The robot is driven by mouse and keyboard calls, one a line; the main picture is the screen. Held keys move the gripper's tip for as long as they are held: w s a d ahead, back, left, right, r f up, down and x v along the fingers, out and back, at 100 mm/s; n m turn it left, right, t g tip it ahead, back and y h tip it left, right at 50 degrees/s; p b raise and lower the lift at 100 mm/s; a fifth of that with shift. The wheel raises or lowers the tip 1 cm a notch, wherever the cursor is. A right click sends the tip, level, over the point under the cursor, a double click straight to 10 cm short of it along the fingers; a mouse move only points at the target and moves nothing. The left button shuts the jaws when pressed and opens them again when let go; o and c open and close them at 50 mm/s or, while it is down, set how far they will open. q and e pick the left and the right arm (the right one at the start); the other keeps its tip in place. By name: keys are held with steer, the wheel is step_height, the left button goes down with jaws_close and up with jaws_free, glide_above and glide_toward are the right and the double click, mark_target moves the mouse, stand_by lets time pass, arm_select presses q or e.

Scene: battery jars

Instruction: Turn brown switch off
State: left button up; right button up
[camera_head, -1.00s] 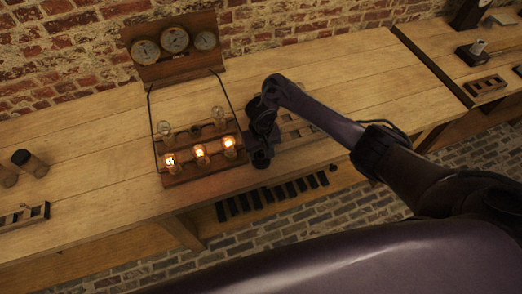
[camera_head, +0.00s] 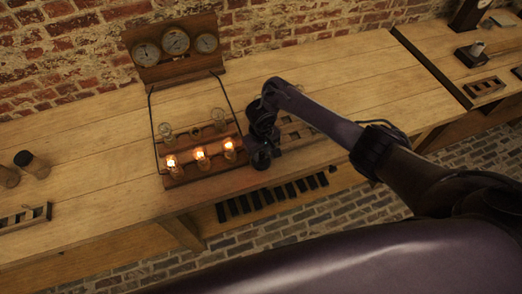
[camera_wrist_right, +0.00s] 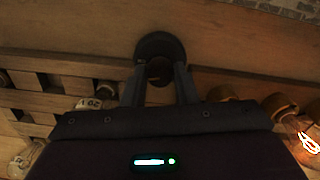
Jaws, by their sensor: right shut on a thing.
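My right gripper (camera_head: 262,152) is at the right end of the lamp rack, near the front of the bench. In the right wrist view my right gripper (camera_wrist_right: 160,85) has its two fingers closed on a round dark knob (camera_wrist_right: 160,46). The knob looks dark brown or black in this dim light, and I cannot tell which switch position it is in. In the head view the gripper hides most of it. The lamp rack (camera_head: 190,178) has three glowing bulbs in its front row. My left gripper is not in view.
A wooden panel with three round gauges (camera_head: 175,40) stands behind the rack. A wire frame (camera_head: 151,125) rises around the rack. Dark-topped cylinders (camera_head: 30,163) and a slotted wooden block (camera_head: 25,217) are at the left. The bench between is clear.

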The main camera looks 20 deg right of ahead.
steer(key=n, duration=0.3)
steer(key=shift+n+p, duration=0.3)
steer(key=shift+p, duration=0.05)
steer(key=n, duration=0.3)
steer(key=shift+n, duration=0.3)
steer(key=n, duration=0.3)
steer(key=shift+n+b, duration=0.35)
steer(key=shift+n, duration=0.05)
steer(key=shift+n+b, duration=0.65)
steer(key=shift+n, duration=1.45)
steer(key=o, duration=1)
